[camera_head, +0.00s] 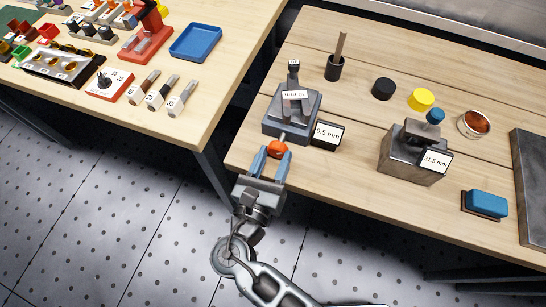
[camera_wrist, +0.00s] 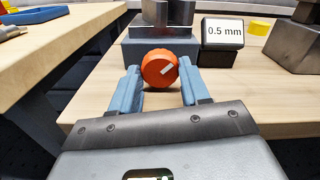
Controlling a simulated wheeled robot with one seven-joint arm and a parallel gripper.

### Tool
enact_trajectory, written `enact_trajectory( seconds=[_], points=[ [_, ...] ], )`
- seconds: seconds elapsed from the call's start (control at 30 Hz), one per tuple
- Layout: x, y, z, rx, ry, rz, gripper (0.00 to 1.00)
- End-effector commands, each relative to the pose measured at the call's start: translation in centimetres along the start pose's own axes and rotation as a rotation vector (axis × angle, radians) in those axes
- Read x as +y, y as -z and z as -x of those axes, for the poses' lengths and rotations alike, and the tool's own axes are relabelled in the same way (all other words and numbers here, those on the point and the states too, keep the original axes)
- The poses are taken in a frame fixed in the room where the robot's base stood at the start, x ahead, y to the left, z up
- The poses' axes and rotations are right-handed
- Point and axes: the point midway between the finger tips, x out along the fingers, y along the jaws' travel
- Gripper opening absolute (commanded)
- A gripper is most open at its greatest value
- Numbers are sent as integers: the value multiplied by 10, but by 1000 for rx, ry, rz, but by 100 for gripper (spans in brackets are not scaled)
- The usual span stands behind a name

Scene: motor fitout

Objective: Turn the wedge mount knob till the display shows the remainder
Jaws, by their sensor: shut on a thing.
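The wedge mount (camera_head: 271,128) is a grey block at the left of the wooden bench, with a small label on top too blurred to read. Its orange knob (camera_head: 278,149) faces me on a short shaft. In the wrist view the knob (camera_wrist: 160,69) has a white mark pointing up and to the right. My gripper (camera_head: 271,160) has its blue fingers on both sides of the knob and is shut on it. The display (camera_head: 327,134) beside the mount reads 0.5 mm, clear in the wrist view (camera_wrist: 225,31).
A second grey block (camera_head: 402,160) with a blue knob (camera_head: 435,116) has a display (camera_head: 435,161) that seems to read 31.5 mm. A black cup (camera_head: 334,69), yellow disc (camera_head: 421,99) and blue block (camera_head: 486,203) stand on the bench. Another table is at left, across a gap.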

Motion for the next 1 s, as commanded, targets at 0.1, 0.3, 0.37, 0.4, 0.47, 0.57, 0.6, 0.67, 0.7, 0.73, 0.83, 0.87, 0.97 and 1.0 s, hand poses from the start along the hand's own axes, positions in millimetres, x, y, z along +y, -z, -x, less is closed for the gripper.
enact_trajectory(
  seconds=[0.1,0.3,0.37,0.4,0.47,0.57,0.6,0.67,0.7,0.73,0.83,0.87,0.97,1.0],
  points=[
    [0,1,0,0,0,-52,15],
    [0,2,0,0,0,-250,15],
    [0,2,0,1,0,-303,15],
    [0,2,0,1,0,-332,15],
    [0,2,0,1,-1,-364,15],
    [0,1,0,1,-1,-388,15],
    [0,0,0,1,-1,-391,15],
    [0,0,0,1,-1,-391,15],
    [0,0,0,1,-1,-390,15],
    [0,0,0,1,-1,-390,15],
    [0,0,0,1,-1,-389,47],
    [0,0,0,1,-1,-389,50],
    [0,0,0,1,-1,-388,59],
    [0,0,0,1,-1,-388,63]
  ],
)
